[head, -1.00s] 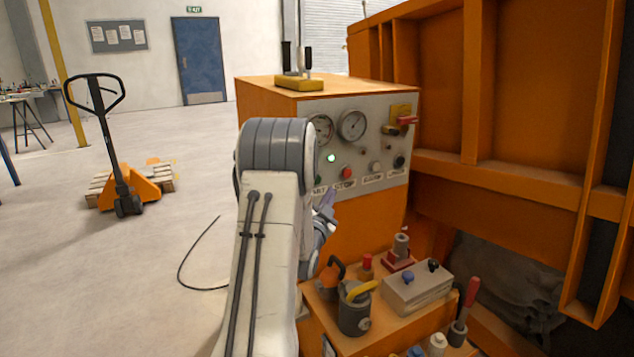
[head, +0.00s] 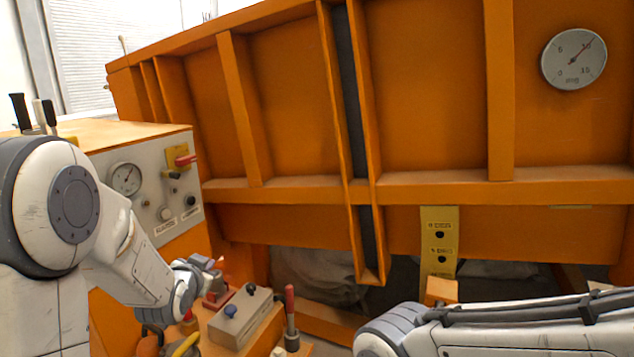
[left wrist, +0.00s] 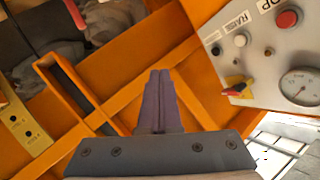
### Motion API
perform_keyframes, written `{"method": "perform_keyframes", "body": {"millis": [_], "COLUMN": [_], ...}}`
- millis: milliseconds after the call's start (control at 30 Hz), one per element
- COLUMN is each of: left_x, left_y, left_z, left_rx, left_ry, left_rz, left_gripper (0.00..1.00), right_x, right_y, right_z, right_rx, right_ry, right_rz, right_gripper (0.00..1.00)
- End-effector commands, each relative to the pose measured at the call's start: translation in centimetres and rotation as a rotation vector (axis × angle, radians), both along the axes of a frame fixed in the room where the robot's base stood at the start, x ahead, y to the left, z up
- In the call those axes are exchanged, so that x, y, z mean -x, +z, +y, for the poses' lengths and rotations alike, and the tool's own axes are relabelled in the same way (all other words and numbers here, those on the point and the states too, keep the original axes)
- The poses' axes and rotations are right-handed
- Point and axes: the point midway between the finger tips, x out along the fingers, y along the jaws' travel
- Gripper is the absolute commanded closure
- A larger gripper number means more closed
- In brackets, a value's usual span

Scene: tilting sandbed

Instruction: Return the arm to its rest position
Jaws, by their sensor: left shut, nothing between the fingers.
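My left arm (head: 60,210) comes in from the left in the head view, in front of the control cabinet. Its gripper (head: 214,264) is small and partly hidden by the wrist, above the tool bench. In the left wrist view the two purple fingers (left wrist: 158,78) lie together, shut with nothing between them. My right arm (head: 480,330) crosses the lower right of the head view; its gripper is not in sight.
The control cabinet (head: 150,215) has a gauge, buttons and a red-handled switch. The orange sandbed frame (head: 290,190) fills the back. A grey box (head: 240,318) and a red-handled tool (head: 290,318) stand on the bench below my left gripper.

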Motion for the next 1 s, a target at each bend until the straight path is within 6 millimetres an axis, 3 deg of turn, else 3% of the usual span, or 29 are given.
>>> {"method": "perform_keyframes", "body": {"millis": [33,167,200,300,400,500,600,700,800,1000], "left_x": [1.2,6.6,8.8,15.2,22.0,28.1,32.6,35.2,36.3,36.4], "left_y": [1.0,0.8,0.8,1.1,1.7,2.3,2.9,3.3,3.4,3.3], "left_z": [-3.9,-11.7,-13.8,-18.1,-20.7,-21.7,-21.6,-21.3,-21.0,-21.0], "left_rx": [0.034,0.109,0.125,0.143,0.134,0.102,0.064,0.038,0.023,0.022], "left_ry": [-0.049,-0.137,-0.161,-0.217,-0.260,-0.288,-0.303,-0.309,-0.307,-0.305], "left_rz": [0.076,0.318,0.396,0.591,0.780,0.941,1.059,1.130,1.162,1.165], "left_gripper": [1.00,1.00,1.00,1.00,1.00,1.00,1.00,1.00,1.00,1.00], "right_x": [0.0,0.0,0.0,0.0,0.0,0.0,0.0,0.0,0.0,0.0], "right_y": [1.2,2.8,3.2,4.4,5.4,6.2,6.7,7.0,7.0,6.9], "right_z": [0.0,0.0,0.0,0.0,0.0,0.0,0.0,0.0,0.0,0.0], "right_rx": [0.000,0.000,0.000,0.000,0.000,0.000,0.000,0.000,0.000,0.000], "right_ry": [0.000,0.000,0.000,0.000,0.000,0.000,0.000,0.000,0.000,0.000], "right_rz": [0.000,0.000,0.000,0.000,0.000,0.000,0.000,0.000,0.000,0.000], "right_gripper": [0.43,0.43,0.43,0.43,0.43,0.43,0.43,0.43,0.43,0.43]}}
